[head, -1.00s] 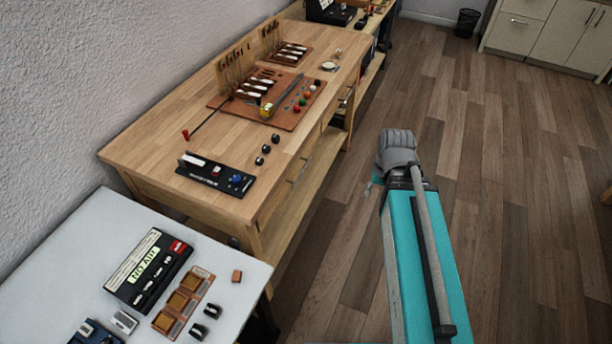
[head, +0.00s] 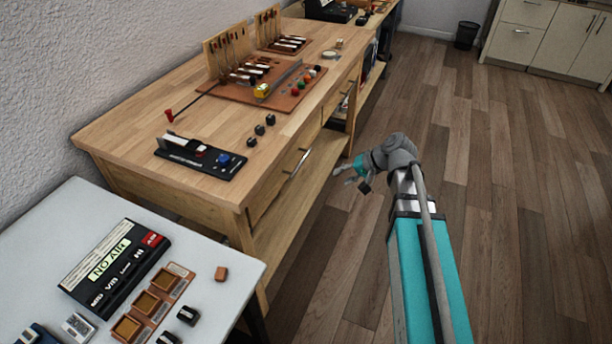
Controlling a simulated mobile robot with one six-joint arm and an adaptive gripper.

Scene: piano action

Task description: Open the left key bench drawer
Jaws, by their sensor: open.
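The wooden key bench (head: 150,118) has two drawers in its front face, which is turned to the right. The nearer drawer (head: 274,190), the left one when facing that front, looks shut. It has a silver bar handle (head: 298,163). The farther drawer (head: 336,103) also looks shut. My gripper (head: 345,176) is open and empty, to the right of the nearer drawer's handle and apart from it in the picture. Its fingers point left toward the bench front. The exact gap to the handle cannot be told.
A black device (head: 200,158), black knobs (head: 260,130) and a brown board with tools (head: 225,88) are on the benchtop. A lower shelf (head: 300,205) runs below the drawers. A white table (head: 215,262) stands at the near left. The wood floor (head: 480,180) at right is clear.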

